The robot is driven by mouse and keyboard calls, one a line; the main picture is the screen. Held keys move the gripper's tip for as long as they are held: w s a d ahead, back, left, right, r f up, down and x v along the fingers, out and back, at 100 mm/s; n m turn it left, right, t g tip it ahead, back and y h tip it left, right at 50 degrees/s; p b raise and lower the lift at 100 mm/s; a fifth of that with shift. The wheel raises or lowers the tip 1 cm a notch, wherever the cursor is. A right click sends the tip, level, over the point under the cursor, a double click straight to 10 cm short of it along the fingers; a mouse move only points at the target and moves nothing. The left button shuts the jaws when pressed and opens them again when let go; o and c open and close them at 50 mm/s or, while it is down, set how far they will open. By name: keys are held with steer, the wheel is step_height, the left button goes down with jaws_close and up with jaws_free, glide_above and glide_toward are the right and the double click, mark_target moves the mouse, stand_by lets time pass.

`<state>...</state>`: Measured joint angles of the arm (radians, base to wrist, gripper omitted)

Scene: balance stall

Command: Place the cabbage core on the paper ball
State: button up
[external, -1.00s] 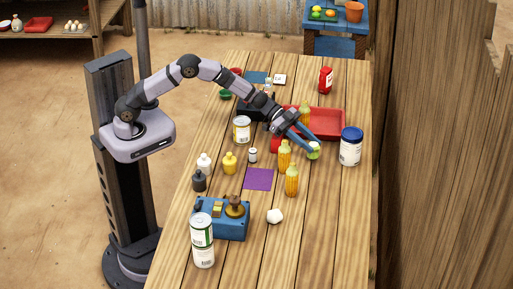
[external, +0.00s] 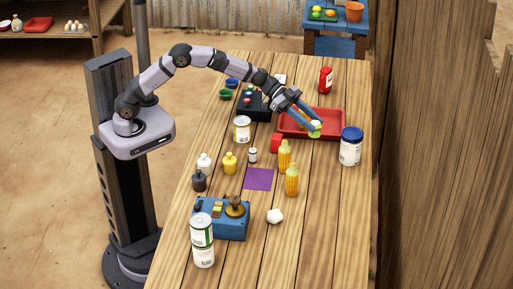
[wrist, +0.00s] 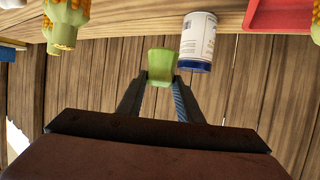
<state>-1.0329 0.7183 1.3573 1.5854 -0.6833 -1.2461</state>
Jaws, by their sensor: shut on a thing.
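The pale green cabbage core (external: 315,131) is between the fingertips of my gripper (external: 313,124). My gripper is shut on it and holds it up, in front of the red tray in the external view. In the wrist view, the cabbage core (wrist: 162,66) sits between the two fingers (wrist: 160,92). The white, crumpled paper ball (external: 274,216) lies on the bare table, nearer the camera and to the left of my gripper. Nothing rests on it. I do not see it in the wrist view.
Two corn cobs (external: 292,181) stand between my gripper and the paper ball. A white jar with a blue lid (external: 350,150) stands to the right. The red tray (external: 339,128) lies behind. A blue box (external: 233,228) and a can (external: 202,242) stand left of the ball. Its right side is clear.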

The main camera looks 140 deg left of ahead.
step_height(320, 180, up, 8)
steer(key=shift+r, duration=0.2)
steer(key=shift+w+d+r, duration=0.2)
steer(key=shift+w+d, duration=0.25)
steer(key=shift+d, duration=0.05)
steer(key=w+d+m+h+p, duration=0.3)
steer(key=w+d+m+h, duration=0.1)
steer(key=w+d, duration=0.75)
steer(key=m+h+p, duration=0.1)
steer(key=m+h, duration=0.3)
steer(key=h, duration=0.1)
glide_above(275, 215)
steer(key=s+a, duration=0.2)
steer(key=s, duration=0.1)
steer(key=shift+s+f, duration=0.1)
steer(key=shift+f, duration=7.45)
steer(key=shift+f, duration=0.1)
steer(key=o, duration=1)
steer(key=shift+f, duration=0.1)
steer(key=shift+o, duration=0.2)
